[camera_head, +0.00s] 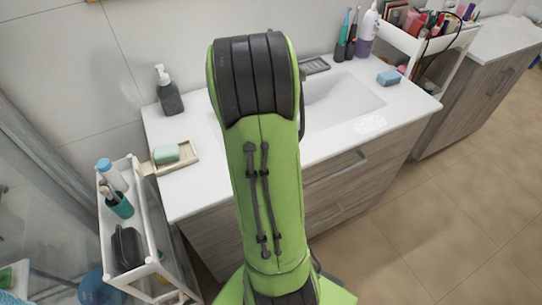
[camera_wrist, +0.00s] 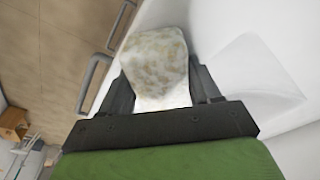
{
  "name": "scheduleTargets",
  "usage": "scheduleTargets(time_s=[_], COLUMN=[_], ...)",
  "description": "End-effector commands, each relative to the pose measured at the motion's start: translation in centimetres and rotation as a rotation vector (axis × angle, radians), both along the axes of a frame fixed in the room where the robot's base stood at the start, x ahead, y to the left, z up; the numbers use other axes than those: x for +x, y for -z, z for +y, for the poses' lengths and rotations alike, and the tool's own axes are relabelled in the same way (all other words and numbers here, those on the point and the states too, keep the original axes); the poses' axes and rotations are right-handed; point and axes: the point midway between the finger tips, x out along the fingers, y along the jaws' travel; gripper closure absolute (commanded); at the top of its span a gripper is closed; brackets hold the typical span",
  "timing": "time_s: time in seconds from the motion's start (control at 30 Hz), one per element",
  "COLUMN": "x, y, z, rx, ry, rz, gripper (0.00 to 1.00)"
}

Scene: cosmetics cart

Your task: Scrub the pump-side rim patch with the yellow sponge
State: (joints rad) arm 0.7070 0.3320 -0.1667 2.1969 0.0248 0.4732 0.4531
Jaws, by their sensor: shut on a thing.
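In the wrist view my gripper (camera_wrist: 160,88) is shut on a pale, yellowish speckled sponge (camera_wrist: 156,58). The sponge is over the white counter beside the front edge; I cannot tell whether it touches. In the head view my green arm hides the gripper and the held sponge. A dark pump bottle (camera_head: 170,98) stands at the back left of the white counter (camera_head: 190,200). A whitish patch (camera_head: 370,125) shows on the front right rim of the basin (camera_head: 345,98). The rim's left part, nearest the dark pump bottle, is largely hidden behind my arm.
A green soap bar (camera_head: 165,154) sits in a dish at the counter's left edge. A blue and pink sponge (camera_head: 389,78) lies at the right. A purple-white bottle (camera_head: 367,32) and toothbrushes (camera_head: 346,38) stand behind. A white cart (camera_head: 145,235) stands at the left.

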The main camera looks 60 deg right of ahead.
Motion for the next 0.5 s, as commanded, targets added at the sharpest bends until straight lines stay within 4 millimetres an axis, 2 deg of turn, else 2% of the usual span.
scheduleTargets(time_s=[0.07,0.4,0.5], x=[-0.1,-2.4,-2.8], y=[0.4,0.3,0.2], z=[0.1,-3.5,-4.0], rx=[0.018,0.010,0.009], ry=[-0.011,0.001,0.002], rz=[0.004,0.006,0.008], gripper=[0.62,0.62,0.62])
